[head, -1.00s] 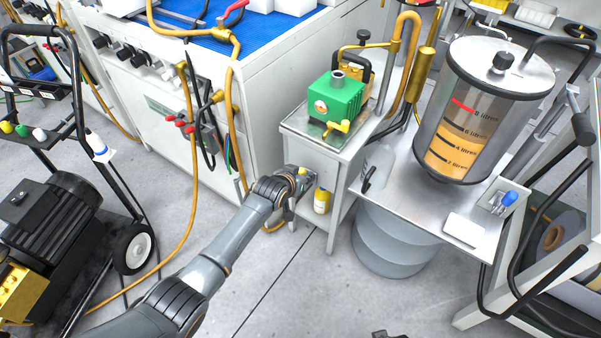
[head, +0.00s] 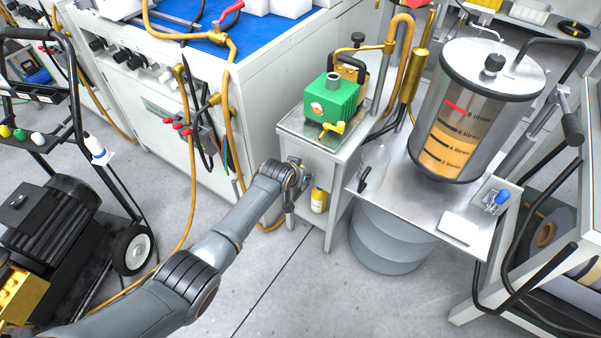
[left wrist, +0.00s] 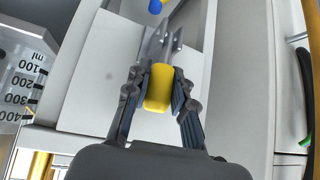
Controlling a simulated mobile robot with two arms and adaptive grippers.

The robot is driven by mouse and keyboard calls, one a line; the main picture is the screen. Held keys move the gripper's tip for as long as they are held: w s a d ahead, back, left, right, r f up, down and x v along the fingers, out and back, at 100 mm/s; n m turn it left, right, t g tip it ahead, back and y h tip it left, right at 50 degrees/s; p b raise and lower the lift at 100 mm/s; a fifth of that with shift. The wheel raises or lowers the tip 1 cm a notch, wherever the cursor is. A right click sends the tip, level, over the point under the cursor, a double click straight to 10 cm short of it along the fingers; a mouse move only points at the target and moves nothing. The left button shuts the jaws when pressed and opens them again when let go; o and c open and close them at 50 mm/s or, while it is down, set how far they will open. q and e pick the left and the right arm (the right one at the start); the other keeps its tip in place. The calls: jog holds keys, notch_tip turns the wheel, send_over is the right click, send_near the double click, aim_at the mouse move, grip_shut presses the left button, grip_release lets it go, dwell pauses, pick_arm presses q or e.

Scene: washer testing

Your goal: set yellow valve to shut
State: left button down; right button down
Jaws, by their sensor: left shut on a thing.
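The yellow valve (left wrist: 160,86) has a rounded yellow handle in front of a pale plate in the left wrist view. My left gripper (left wrist: 159,88) has its two fingers on both sides of this handle and is shut on it. In the head view my left gripper (head: 303,181) is at the side of the white cabinet under the green pump, and the valve there is mostly hidden by my wrist. A blue handle (left wrist: 155,6) shows just above the yellow one in the left wrist view. My right gripper is not in view.
The green pump (head: 333,98), with its own yellow tap (head: 333,128), stands on top of the small cabinet. A yellow bottle (head: 319,200) is just right of my gripper. Hoses (head: 192,170) hang at the left. The floor in front is clear.

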pick_arm(q)
jog(key=c, duration=1.1)
grip_release()
jog(key=shift+r, duration=0.1)
jog(key=v, duration=1.1)
jog(key=shift+s+r, duration=0.25)
jog(key=shift+r, duration=0.05)
